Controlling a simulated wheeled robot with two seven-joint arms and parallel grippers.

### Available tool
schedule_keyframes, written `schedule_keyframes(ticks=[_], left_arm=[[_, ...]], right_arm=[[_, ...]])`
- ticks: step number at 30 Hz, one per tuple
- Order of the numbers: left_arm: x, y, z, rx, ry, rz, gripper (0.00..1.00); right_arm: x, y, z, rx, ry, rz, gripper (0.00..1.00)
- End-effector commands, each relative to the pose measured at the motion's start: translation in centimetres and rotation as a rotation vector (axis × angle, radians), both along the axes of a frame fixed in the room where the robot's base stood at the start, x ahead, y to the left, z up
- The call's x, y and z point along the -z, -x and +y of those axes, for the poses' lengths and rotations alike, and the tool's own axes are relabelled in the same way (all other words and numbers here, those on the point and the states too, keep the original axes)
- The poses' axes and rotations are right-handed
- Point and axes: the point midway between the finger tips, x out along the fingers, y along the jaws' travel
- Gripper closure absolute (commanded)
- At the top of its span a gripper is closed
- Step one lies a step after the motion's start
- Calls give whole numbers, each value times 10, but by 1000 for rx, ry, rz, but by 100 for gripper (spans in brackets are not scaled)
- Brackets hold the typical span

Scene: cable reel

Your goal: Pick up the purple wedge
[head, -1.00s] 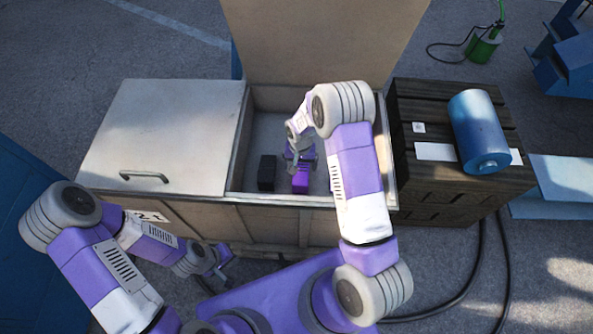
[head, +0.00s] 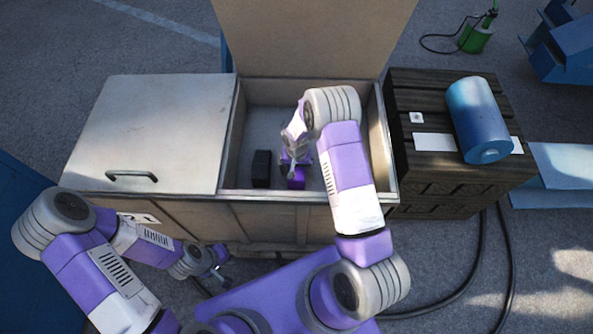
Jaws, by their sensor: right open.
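The purple wedge (head: 297,183) lies on the floor of the open compartment of the wooden chest, near its front wall. My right gripper (head: 293,171) reaches down into the compartment right at the wedge and hides its far part. It is open; I cannot tell whether its fingers are around the wedge or just above it. My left gripper (head: 219,267) hangs low in front of the chest, away from the wedge; its fingers are too small to judge.
A black block (head: 261,169) stands just left of the wedge. The chest's front rim (head: 330,197) and raised lid (head: 315,35) bound the compartment. A closed lid (head: 150,125) covers the left side. A dark crate (head: 440,185) with a blue cylinder (head: 478,120) stands at right.

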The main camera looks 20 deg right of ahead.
Motion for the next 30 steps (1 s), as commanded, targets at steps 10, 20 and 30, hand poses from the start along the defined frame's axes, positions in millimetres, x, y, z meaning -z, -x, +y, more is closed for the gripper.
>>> schedule_keyframes(ticks=[10, 20, 30], left_arm=[[0, 0, 0, 0, 0, 0, 100], [0, 0, 0, 0, 0, 0, 100], [-10, 0, 0, 0, 0, 0, 100]], right_arm=[[-1, 0, 0, -1, 0, 0, 51], [-2, -1, 0, -1, 0, -2, 87], [-29, -2, 0, -1, 0, -5, 87]])
